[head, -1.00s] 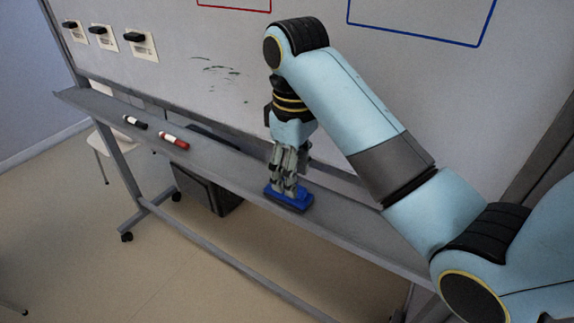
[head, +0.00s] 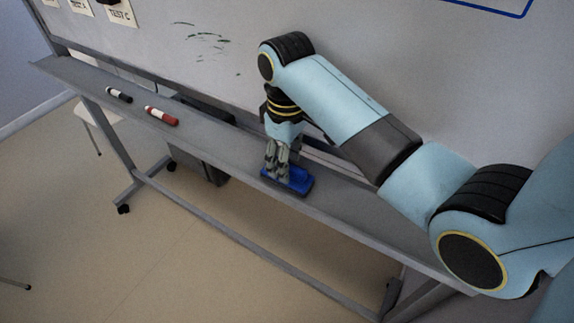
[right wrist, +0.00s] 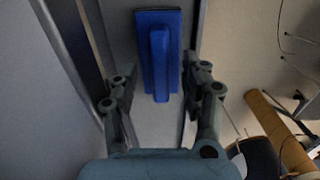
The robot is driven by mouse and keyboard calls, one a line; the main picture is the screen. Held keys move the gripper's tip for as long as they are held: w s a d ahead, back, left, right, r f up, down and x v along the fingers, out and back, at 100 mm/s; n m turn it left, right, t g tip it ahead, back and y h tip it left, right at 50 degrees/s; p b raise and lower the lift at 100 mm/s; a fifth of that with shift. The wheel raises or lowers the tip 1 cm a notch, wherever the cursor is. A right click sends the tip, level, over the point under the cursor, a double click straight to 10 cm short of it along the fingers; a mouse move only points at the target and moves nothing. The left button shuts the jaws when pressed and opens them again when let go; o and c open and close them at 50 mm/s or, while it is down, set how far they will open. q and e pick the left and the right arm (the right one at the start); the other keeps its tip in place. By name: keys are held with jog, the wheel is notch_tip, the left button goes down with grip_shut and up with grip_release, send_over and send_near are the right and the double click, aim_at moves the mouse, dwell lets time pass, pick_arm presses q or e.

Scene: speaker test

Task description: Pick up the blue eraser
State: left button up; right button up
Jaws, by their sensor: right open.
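The blue eraser (head: 299,182) lies on the grey whiteboard tray (head: 215,148). My right gripper (head: 276,170) points down at the eraser's left part and hides some of it in the head view. In the right wrist view the eraser (right wrist: 159,58) shows as a blue block with a raised grip along its middle. The open fingers of the right gripper (right wrist: 160,88) stand to either side, with the eraser ahead of and between them. No hold on it shows. My left gripper is in neither view.
A black-and-white marker (head: 119,95) and a red marker (head: 161,116) lie on the tray to the left. The whiteboard (head: 190,60) rises close behind the gripper, with dark scribbles on it. The tray to the right of the eraser is clear.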

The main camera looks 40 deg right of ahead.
jog(key=shift+f, duration=0.7)
jog(key=shift+c, duration=0.8)
jog(key=c, duration=0.5)
grip_shut()
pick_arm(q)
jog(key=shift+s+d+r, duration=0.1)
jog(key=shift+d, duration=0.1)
